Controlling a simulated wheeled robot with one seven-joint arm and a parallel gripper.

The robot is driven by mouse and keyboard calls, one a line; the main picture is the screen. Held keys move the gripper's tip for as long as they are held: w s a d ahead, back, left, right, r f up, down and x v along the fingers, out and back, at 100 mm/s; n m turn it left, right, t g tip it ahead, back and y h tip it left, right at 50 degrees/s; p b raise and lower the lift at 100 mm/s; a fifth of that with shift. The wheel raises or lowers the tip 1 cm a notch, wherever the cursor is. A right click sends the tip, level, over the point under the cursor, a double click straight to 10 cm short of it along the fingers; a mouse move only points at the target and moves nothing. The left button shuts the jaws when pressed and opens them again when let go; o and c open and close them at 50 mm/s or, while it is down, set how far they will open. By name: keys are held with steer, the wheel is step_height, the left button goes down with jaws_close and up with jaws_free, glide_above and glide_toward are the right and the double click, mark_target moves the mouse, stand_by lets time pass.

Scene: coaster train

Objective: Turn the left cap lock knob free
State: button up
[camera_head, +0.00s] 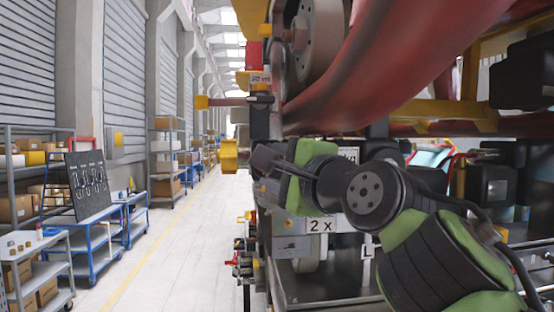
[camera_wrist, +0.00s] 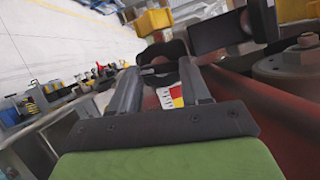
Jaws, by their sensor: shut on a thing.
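My gripper (camera_head: 262,158) reaches left from my arm to the side of the red train part, beside a yellow fitting (camera_head: 230,155). In the wrist view, its two dark fingers (camera_wrist: 162,72) are shut on a dark rounded piece, which looks like the cap lock knob (camera_wrist: 161,48). A yellow block (camera_wrist: 153,21) shows just beyond it. In the head view my gripper hides most of the knob, so its turn angle cannot be told. A small red, yellow and white label (camera_wrist: 176,95) shows between the fingers.
The red curved beam (camera_head: 390,60) hangs just above my arm. A yellow-ended rod (camera_head: 202,102) sticks out left above my gripper. A label plate marked 2 x (camera_head: 319,225) is below. The aisle floor (camera_head: 175,240) at left is clear, with shelves and blue carts beyond.

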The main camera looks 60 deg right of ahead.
steer(key=shift+r+n+g+y, duration=0.1)
steer(key=shift+n+g+y, duration=0.25)
steer(key=shift+n, duration=0.65)
steer(key=o, duration=1.1)
steer(key=shift+c, duration=0.2)
